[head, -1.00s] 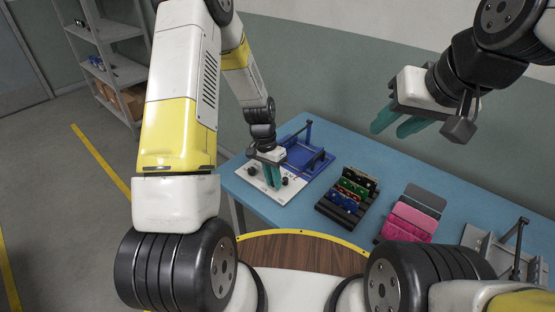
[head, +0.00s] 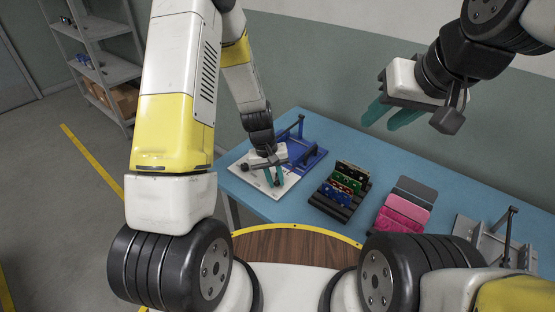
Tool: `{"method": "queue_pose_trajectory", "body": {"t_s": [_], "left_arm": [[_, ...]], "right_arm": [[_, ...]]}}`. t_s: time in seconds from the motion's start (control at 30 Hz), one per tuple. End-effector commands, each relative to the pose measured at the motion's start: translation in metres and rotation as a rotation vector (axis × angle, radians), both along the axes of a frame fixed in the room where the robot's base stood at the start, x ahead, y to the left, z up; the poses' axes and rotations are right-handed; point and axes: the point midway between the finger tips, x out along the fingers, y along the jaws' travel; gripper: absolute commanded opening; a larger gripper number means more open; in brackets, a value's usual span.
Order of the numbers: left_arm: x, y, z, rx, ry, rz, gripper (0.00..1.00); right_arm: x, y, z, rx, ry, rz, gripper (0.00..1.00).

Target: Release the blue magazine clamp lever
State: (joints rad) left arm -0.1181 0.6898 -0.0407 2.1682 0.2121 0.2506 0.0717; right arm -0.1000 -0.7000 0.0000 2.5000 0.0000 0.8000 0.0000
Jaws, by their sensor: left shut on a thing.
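A blue magazine fixture (head: 314,162) with an upright dark post and lever (head: 300,126) stands at the far left of the table. A white board (head: 262,188) with small black knobs lies in front of it. My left gripper (head: 275,181) points down over this board, its green fingers close together, in front of the fixture. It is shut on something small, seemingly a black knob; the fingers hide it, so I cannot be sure. It is apart from the dark post. My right gripper (head: 388,118) is raised above the table's back edge, its green fingers apart and empty.
A black rack (head: 327,207) with coloured cards stands mid-table. Pink and grey cards (head: 406,208) stand to its right. A grey fixture with a black lever (head: 508,232) is at the right. Blue table (head: 375,170) is bare behind the racks.

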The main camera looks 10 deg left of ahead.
Motion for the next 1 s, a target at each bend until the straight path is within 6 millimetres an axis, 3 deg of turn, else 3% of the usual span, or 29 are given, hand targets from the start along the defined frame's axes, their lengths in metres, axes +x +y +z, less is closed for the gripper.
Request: {"method": "queue_pose_trajectory", "body": {"t_s": [0.63, 0.67, 0.73, 1.0], "left_arm": [[0.0006, -0.0029, 0.0006, -0.001, -0.002, 0.045, 0.00], [0.0006, -0.0029, 0.0006, -0.001, -0.002, 0.045, 0.25], [0.0005, -0.0029, 0.0006, -0.001, -0.002, 0.045, 0.39], [0.0001, -0.0025, 0.0003, 0.000, 0.000, 0.045, 0.41]], "right_arm": [[0.0000, 0.0000, 0.0000, 0.000, 0.000, 0.000, 0.36], [0.0000, 0.0000, 0.0000, 0.000, 0.000, 0.000, 0.36], [0.0000, 0.0000, 0.0000, 0.000, 0.000, 0.000, 0.36], [0.0000, 0.0000, 0.0000, 0.000, 0.000, 0.000, 0.36]]}}
